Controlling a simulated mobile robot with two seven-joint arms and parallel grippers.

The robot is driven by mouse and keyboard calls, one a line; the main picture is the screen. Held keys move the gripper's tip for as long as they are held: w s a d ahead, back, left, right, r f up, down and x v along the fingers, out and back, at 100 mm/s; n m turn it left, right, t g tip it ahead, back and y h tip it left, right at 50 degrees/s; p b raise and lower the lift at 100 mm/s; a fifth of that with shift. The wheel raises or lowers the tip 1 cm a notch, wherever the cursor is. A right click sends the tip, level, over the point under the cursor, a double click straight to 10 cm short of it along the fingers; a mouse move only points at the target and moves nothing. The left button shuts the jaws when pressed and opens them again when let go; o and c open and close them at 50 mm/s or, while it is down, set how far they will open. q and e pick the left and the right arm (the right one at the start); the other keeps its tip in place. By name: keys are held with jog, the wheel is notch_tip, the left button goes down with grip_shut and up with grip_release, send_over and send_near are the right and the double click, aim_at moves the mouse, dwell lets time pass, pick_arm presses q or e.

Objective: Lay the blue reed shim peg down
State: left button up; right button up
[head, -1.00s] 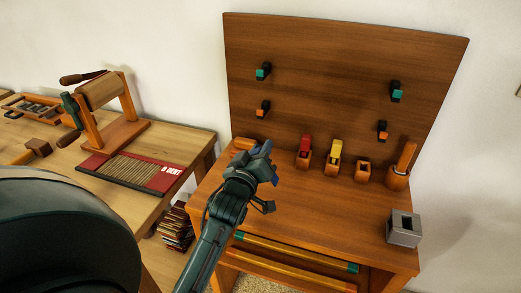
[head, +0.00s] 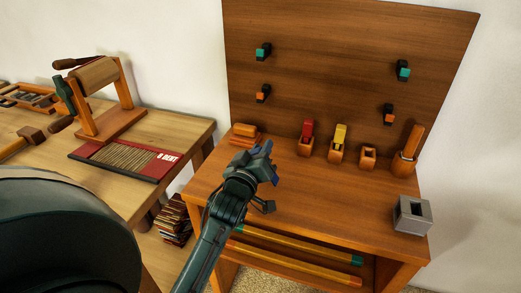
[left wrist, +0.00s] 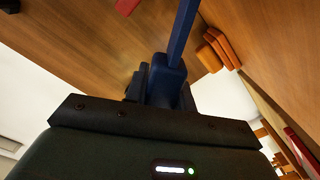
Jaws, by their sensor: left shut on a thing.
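My left gripper (head: 262,158) is over the left part of the brown bench with the upright back board. It is shut on the blue reed shim peg (left wrist: 183,32), a long narrow blue bar that sticks out past the fingers in the left wrist view. In the head view only small bits of blue show at the gripper, and the rest of the peg is hidden. I cannot tell how far the peg is from the bench top (head: 320,195). My right gripper is not in view.
Wooden holders with a red piece (head: 307,136) and a yellow piece (head: 339,140), an empty-looking small holder (head: 367,156) and a grey block (head: 412,214) stand on the bench. Orange-brown blocks (head: 245,135) sit at the back left. The middle of the bench top is clear.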

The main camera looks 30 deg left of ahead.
pick_arm(q)
jog(key=shift+f+b, duration=0.4)
jog(key=shift+f, duration=0.4)
dwell(0.4)
dwell(0.4)
jog(key=o, duration=1.1)
jog(key=shift+c, duration=0.2)
jog(key=o, duration=0.7)
jog(key=shift+c, duration=0.2)
jog(key=shift+r, duration=0.1)
